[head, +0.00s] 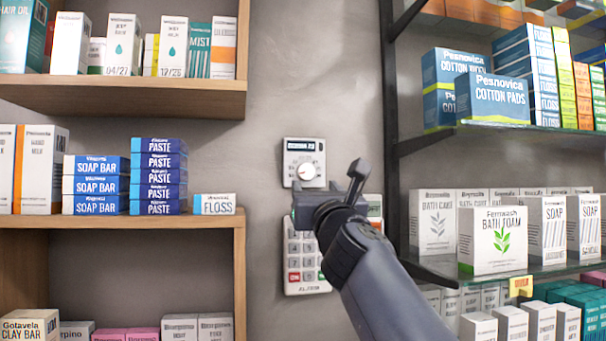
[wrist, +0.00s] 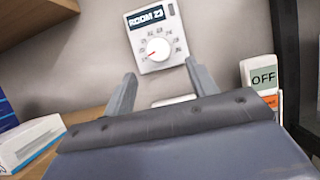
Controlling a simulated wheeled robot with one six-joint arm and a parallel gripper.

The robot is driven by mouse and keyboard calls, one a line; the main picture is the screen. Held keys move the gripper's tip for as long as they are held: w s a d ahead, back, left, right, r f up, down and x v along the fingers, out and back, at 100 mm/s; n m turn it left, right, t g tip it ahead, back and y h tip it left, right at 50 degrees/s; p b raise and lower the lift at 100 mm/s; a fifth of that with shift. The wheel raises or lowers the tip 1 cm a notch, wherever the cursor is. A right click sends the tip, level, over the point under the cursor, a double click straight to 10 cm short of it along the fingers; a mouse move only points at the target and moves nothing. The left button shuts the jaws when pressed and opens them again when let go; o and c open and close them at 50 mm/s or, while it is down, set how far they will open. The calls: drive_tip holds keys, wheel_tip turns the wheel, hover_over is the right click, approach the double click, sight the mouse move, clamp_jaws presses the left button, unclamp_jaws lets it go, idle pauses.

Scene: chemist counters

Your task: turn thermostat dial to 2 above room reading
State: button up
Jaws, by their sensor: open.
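The thermostat (head: 304,162) is a white square unit on the grey wall between the shelves; it also shows in the wrist view (wrist: 171,58). Its dark display (wrist: 147,19) reads "ROOM 2" and a last digit that looks like 3 but is not sharp. The round white dial (wrist: 158,49) sits below the display, with small numbers around it. Its red mark points to the lower left. My gripper (wrist: 160,72) is open and empty. Its fingers are apart, below the dial in the wrist view, and do not appear to touch it.
A keypad (head: 303,262) hangs below the thermostat, partly behind my gripper. A panel reading "OFF" (wrist: 262,76) is to the right. A wooden shelf (head: 120,221) with boxes stands left, and a dark-framed shelf (head: 394,130) stands right. The wall above the thermostat is bare.

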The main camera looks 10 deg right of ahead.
sight(307, 174)
drive_tip(key=p+x, duration=0.2)
drive_tip(key=x, duration=0.4)
drive_tip(key=shift+w+r, duration=0.15)
drive_tip(key=shift+r, duration=0.05)
drive_tip(key=shift+c, duration=0.2)
drive_tip(key=c, duration=0.9)
